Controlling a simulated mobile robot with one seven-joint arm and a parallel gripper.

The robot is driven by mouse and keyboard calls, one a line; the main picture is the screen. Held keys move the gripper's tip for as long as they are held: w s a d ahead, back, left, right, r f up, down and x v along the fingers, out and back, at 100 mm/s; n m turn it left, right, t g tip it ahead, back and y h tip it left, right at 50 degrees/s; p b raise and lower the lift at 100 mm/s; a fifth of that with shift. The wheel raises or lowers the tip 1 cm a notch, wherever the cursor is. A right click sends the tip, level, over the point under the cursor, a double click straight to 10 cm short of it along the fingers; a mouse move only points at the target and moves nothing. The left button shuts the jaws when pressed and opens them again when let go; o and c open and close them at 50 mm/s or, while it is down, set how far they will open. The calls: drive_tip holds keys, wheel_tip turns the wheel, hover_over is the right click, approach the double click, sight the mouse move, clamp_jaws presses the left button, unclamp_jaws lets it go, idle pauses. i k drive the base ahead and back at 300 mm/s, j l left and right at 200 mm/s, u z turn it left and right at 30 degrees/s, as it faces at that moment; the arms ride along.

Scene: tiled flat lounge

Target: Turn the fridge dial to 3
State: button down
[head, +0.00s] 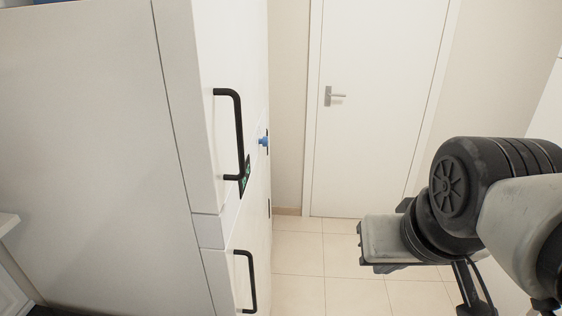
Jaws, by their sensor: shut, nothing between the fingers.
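The white fridge (90,150) fills the left side of the head view, seen at a steep angle along its doors. A small blue dial (264,141) sticks out from its front, just right of the upper black handle. Its marks and setting cannot be read from here. My gripper (364,248) is at the lower right, in the air and well apart from the dial and the fridge. It is shut and empty; its fingertips are hard to make out.
The upper handle (240,130) and lower handle (250,282) stick out from the fridge doors. A dark green-marked label (245,173) sits beside the upper handle. A closed white door (375,100) stands behind. Tiled floor (315,262) between fridge and arm is clear.

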sight(265, 142)
drive_tip(key=k+l+u, duration=0.1)
drive_tip(key=u, duration=0.35)
drive_tip(key=k+l+u, duration=0.2)
drive_tip(key=u, duration=0.25)
